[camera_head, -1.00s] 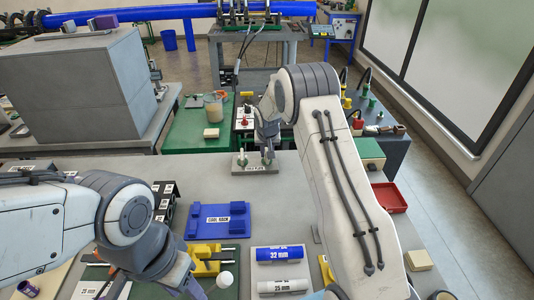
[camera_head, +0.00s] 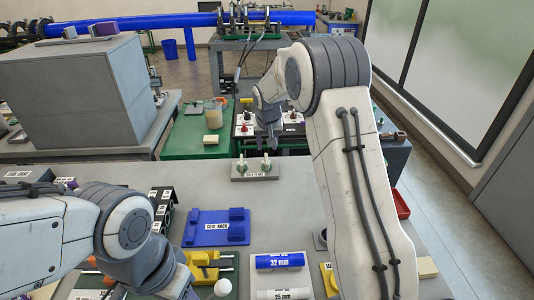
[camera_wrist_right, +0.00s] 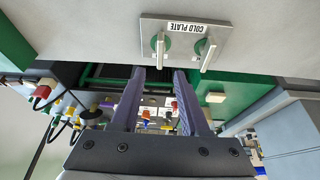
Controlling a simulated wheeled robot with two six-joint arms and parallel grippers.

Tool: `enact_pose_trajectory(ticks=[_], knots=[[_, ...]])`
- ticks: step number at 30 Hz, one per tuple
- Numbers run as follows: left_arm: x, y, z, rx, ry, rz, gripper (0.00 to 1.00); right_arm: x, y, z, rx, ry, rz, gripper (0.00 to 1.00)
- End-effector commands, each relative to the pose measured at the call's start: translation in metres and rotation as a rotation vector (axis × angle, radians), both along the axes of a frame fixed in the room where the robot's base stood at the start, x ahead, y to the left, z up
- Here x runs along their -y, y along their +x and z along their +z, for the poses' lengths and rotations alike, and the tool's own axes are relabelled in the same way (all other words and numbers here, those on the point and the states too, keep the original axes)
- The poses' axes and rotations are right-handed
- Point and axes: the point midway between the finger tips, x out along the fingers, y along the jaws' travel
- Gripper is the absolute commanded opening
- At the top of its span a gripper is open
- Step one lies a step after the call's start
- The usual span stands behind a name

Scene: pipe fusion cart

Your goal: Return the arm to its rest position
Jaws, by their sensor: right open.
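My right arm reaches over the table, and its gripper (camera_head: 269,146) hangs beyond the far edge, above and behind the cold plate. In the wrist view the right gripper's two dark fingers (camera_wrist_right: 166,80) stand apart with nothing between them. The cold plate (camera_head: 254,175) is a grey block with two upright pale pegs on green bases; it also shows in the wrist view (camera_wrist_right: 185,60). The fingers are apart from it. My left arm is at the lower left, its wrist low over the table; its fingertips are hidden.
A blue cool rack (camera_head: 215,238), a yellow fixture (camera_head: 203,258) and a blue 32 mm cylinder (camera_head: 280,261) lie on the near table. A green-topped bench (camera_head: 190,140) stands behind. A large grey box (camera_head: 75,95) is at left. The table around the cold plate is clear.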

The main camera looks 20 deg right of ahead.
Motion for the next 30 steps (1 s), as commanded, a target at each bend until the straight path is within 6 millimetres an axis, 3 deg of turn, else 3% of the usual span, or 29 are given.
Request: enact_pose_trajectory(ticks=[4, 17, 20, 23, 25, 29, 30], knots=[[0.000, 0.000, -0.002, 0.000, 0.000, 0.000, 0.50, -0.001, -0.003, 0.008, 0.001, 0.000, 0.000, 0.45], [0.000, 0.000, -0.001, 0.000, 0.000, 0.000, 0.50, -0.002, -0.004, 0.009, 0.000, 0.000, 0.001, 0.45], [0.000, 0.000, -0.001, 0.000, 0.000, 0.000, 0.50, -0.013, -0.009, 0.013, -0.006, 0.002, 0.022, 0.45], [0.000, 0.000, -0.001, 0.000, 0.000, 0.000, 0.50, -0.045, -0.030, 0.024, -0.027, 0.007, 0.088, 0.45], [0.000, 0.000, -0.001, 0.000, 0.000, 0.000, 0.50, -0.078, -0.057, 0.034, -0.054, 0.011, 0.164, 0.45], [0.000, 0.000, -0.001, 0.000, 0.000, 0.000, 0.50, -0.142, -0.132, 0.051, -0.120, 0.020, 0.342, 0.45], [0.000, 0.000, -0.002, 0.000, 0.000, 0.000, 0.50, -0.158, -0.158, 0.055, -0.140, 0.020, 0.400, 0.45]])
